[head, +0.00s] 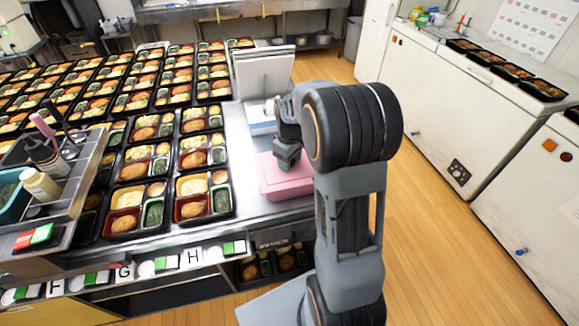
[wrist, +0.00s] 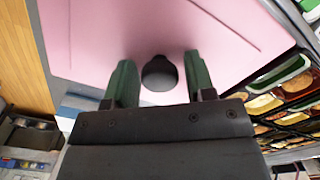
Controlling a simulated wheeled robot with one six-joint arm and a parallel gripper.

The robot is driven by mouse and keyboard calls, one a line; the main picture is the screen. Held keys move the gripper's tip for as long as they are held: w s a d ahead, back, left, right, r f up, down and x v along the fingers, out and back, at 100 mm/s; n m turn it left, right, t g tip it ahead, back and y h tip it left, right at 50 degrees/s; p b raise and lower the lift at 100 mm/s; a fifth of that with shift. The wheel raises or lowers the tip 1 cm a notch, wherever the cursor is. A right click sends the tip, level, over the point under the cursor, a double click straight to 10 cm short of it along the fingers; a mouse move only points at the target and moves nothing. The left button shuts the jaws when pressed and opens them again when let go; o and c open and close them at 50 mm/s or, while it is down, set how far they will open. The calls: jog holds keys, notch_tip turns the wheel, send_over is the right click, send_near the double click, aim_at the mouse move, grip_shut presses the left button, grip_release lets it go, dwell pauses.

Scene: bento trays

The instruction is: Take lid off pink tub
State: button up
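The pink tub (head: 284,180) stands on the steel counter near its right edge, in front of a white and blue box. Its flat pink lid (wrist: 90,30) fills the upper part of the wrist view. A round black knob (wrist: 159,73) on the lid sits between the two green fingers of my gripper (wrist: 160,82). The fingers are apart, with a gap on each side of the knob. In the head view my gripper (head: 288,162) is right over the tub, and my arm hides part of the tub's right side.
Rows of filled bento trays (head: 190,160) cover the counter to the left of the tub. A blue and white box (head: 262,117) and a white upright panel (head: 264,72) stand behind it. A utensil tray (head: 75,190) is at far left. Wooden floor lies to the right.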

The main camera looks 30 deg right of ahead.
jog(key=c, duration=0.7)
